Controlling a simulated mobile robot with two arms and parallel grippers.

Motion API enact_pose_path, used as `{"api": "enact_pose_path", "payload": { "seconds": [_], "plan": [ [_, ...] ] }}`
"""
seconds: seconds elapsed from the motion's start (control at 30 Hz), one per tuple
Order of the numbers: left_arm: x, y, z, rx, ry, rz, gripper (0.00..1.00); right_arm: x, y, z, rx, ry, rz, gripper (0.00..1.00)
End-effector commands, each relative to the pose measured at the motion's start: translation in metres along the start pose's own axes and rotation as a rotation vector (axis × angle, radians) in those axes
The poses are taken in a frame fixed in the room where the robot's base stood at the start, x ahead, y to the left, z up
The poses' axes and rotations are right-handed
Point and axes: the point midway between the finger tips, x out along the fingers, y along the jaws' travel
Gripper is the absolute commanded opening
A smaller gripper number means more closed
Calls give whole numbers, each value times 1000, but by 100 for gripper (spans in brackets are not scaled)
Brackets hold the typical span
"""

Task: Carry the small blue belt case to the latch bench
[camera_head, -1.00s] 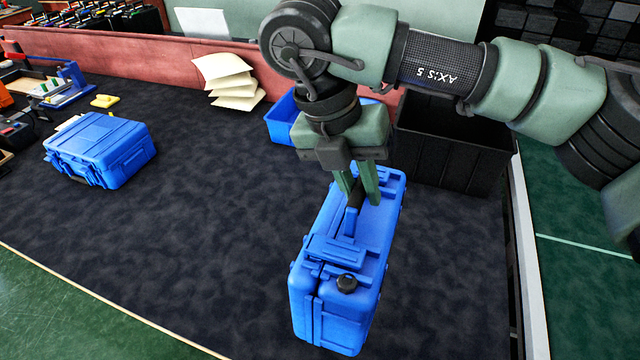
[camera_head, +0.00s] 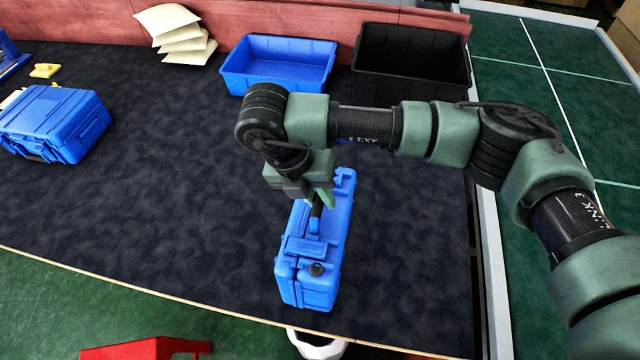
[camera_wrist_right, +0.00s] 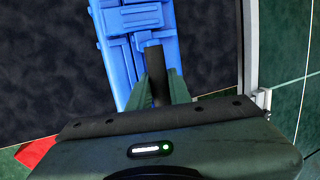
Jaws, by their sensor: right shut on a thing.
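A blue case (camera_head: 318,250) stands upright on its narrow side at the front of the dark work surface (camera_head: 180,190). My right gripper (camera_head: 318,205) is shut on its black handle from above. The right wrist view shows the fingers (camera_wrist_right: 158,90) on either side of the handle (camera_wrist_right: 154,62), with the blue case (camera_wrist_right: 136,30) beyond. I cannot tell whether the case touches the surface. A second blue case (camera_head: 55,122) lies flat at the left. My left gripper is not in view.
A blue open bin (camera_head: 278,64) and a black open bin (camera_head: 412,60) stand at the back. A stack of pale packets (camera_head: 176,34) lies left of them. A red stool (camera_head: 145,350) and a white bucket (camera_head: 318,346) are below the front edge.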

Motion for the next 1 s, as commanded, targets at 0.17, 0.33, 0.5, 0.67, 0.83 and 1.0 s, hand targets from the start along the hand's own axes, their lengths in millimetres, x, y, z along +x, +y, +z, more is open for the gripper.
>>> {"api": "enact_pose_path", "payload": {
  "seconds": [0.17, 0.33, 0.5, 0.67, 0.83, 1.0],
  "plan": [
    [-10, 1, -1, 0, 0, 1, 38, 16, 5, -3, 0, 2, -1, 0],
    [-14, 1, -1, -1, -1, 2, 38, 34, 11, -5, -1, -1, 1, 0],
    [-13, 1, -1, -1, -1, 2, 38, 35, 12, -5, -1, -3, 2, 0],
    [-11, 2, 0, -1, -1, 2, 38, 38, 12, -6, -2, 0, 1, 24],
    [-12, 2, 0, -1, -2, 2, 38, 37, 12, -6, -1, 0, 0, 41],
    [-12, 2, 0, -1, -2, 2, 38, 37, 11, -6, -1, 1, 0, 41]
  ]
}}
